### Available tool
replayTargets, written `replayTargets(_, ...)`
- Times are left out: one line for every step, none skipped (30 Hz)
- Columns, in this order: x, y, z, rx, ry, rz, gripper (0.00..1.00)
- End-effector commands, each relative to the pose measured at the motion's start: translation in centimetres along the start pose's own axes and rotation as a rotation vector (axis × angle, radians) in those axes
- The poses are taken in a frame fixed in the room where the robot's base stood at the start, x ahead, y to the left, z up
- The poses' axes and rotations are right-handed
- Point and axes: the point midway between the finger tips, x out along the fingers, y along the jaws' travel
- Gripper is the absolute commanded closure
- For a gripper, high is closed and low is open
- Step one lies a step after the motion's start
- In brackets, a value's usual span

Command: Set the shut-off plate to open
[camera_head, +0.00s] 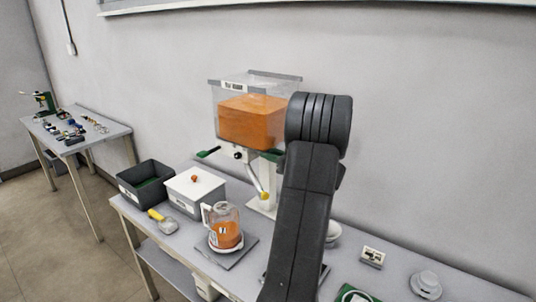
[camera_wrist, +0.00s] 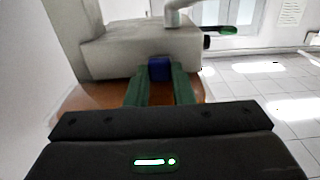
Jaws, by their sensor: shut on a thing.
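The dispenser (camera_head: 222,98) stands against the wall, its clear hopper holding an orange mass (camera_head: 250,120). My gripper (camera_wrist: 160,78) has its green fingers closed on a small blue tab (camera_wrist: 160,67) at the dispenser's grey body (camera_wrist: 130,50). The tab looks like the end of the shut-off plate; the rest of the plate is hidden, so its setting cannot be told. In the head view my dark arm covers the dispenser's right side and most of the gripper.
A jug (camera_head: 222,213) with orange contents stands on a flat grey base below and left of the spout. A white lidded box (camera_head: 196,190), a dark bin (camera_head: 146,179) and a yellow-handled tool (camera_head: 160,218) are to the left.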

Motion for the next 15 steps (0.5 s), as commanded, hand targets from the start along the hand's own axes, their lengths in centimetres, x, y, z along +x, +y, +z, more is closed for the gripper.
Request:
replayTargets(-0.9,0.1,0.1,0.001,-0.002,0.004,1.0)
replayTargets(-1.3,0.1,0.1,0.001,-0.001,0.004,1.0)
replayTargets(-1.8,0.1,0.1,0.001,-0.001,0.004,1.0)
replayTargets(-2.0,0.1,0.1,0.001,-0.001,0.004,1.0)
replayTargets(-2.1,0.0,0.1,0.001,-0.001,0.003,1.0)
replayTargets(-2.1,0.0,0.1,0.001,-0.001,0.001,1.0)
replayTargets(-2.1,0.0,0.1,0.001,-0.001,0.001,1.0)
replayTargets(-2.1,0.0,0.1,0.001,-0.001,0.001,1.0)
replayTargets(-2.1,0.0,0.1,0.001,-0.001,0.001,1.0)
replayTargets(-2.1,0.0,0.1,0.001,-0.001,0.001,1.0)
replayTargets(-2.1,0.0,0.1,0.001,-0.001,0.001,1.0)
replayTargets(-2.1,0.0,0.1,0.001,-0.001,0.001,0.77)
replayTargets(-2.1,0.0,0.1,0.001,-0.001,0.001,0.71)
replayTargets(-2.1,0.0,0.1,0.001,-0.001,0.001,0.65)
replayTargets(-2.1,0.0,0.1,0.001,-0.001,0.001,0.57)
